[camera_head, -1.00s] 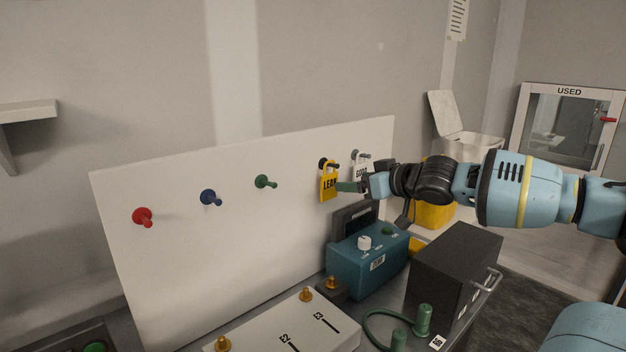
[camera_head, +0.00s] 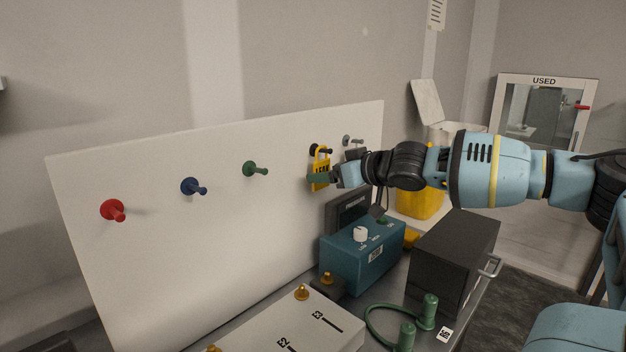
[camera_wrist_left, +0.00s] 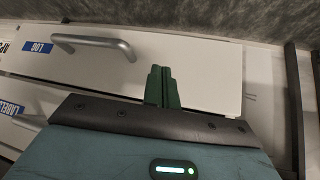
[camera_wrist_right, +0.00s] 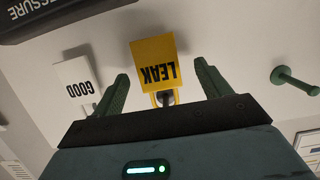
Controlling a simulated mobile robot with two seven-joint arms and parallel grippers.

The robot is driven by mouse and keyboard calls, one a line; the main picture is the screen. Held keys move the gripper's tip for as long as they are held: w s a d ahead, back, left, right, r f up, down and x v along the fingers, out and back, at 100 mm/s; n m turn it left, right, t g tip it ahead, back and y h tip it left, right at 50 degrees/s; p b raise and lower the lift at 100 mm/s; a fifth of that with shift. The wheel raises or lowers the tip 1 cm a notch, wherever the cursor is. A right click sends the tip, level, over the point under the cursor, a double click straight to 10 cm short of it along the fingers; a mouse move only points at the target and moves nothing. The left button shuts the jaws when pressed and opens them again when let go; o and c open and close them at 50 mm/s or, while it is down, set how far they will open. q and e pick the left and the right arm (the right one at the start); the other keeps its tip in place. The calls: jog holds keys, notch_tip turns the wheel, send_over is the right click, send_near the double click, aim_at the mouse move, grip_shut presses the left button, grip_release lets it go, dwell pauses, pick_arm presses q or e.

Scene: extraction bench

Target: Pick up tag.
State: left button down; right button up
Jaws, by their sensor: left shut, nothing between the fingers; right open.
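A yellow tag marked LEAK (camera_head: 321,160) hangs on a dark peg on the white board. In the right wrist view the LEAK tag (camera_wrist_right: 156,62) lies between and just beyond the fingertips, its loop around the peg. My right gripper (camera_head: 318,179) is open, with green fingers; in its wrist view the fingers (camera_wrist_right: 160,82) stand one on each side of the tag. A white tag marked GOOD (camera_wrist_right: 77,88) hangs beside it, outside the fingers. My left gripper (camera_wrist_left: 162,72) is shut and empty, in front of white drawers.
Red (camera_head: 113,210), blue (camera_head: 193,187) and green (camera_head: 255,169) pegs stick out of the white board (camera_head: 200,270) to the left. A teal box (camera_head: 362,255) and a black box (camera_head: 455,262) stand below my right arm. A drawer handle (camera_wrist_left: 95,42) is near my left gripper.

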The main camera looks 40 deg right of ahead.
jog(key=shift+w+d+f, duration=0.15)
jog(key=shift+w+f, duration=0.1)
jog(key=shift+w, duration=0.5)
jog(key=shift+s+r, duration=0.15)
jog(key=shift+r, duration=0.05)
jog(key=shift+s, duration=0.1)
jog(key=c, duration=1)
pick_arm(q)
jog(key=shift+w+d+f, duration=0.2)
jog(key=shift+w, duration=0.2)
pick_arm(e)
jog(key=shift+c, duration=0.3)
pick_arm(q)
jog(key=shift+s, duration=0.1)
pick_arm(e)
jog(key=shift+r, duration=0.1)
